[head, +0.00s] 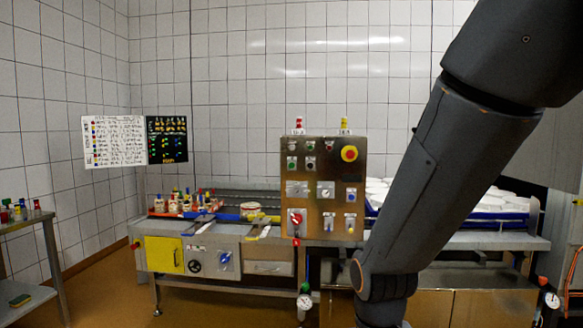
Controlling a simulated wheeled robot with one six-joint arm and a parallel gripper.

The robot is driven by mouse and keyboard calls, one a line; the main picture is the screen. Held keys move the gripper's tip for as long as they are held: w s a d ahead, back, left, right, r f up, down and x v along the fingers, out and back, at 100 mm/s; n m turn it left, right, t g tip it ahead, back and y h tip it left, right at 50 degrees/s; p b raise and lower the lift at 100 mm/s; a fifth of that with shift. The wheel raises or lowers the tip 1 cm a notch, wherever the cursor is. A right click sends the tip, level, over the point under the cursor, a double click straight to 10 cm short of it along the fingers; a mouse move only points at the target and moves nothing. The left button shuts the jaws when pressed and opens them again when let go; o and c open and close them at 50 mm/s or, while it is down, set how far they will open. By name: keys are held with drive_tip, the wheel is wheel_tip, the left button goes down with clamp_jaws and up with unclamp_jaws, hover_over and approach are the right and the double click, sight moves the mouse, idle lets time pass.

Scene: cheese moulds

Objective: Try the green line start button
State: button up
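A brushed-metal control panel (323,212) stands upright at the middle of the line in the head view. A small green button (292,163) is at its upper left. A similar dark, possibly green control (310,163) sits just right of it. Their labels are too small to read. A red mushroom button on a yellow ring (349,154) is at the upper right, and a red rotary switch (295,218) is at the lower left. My arm crosses the right side of the view, in front of the panel's right. My gripper is out of the picture.
A conveyor with several small coloured items (186,201) runs left of the panel. White moulds lie in a blue tray (489,218) on the right. A side table (22,222) stands far left. A gauge (305,301) shows below the panel. Floor at left is clear.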

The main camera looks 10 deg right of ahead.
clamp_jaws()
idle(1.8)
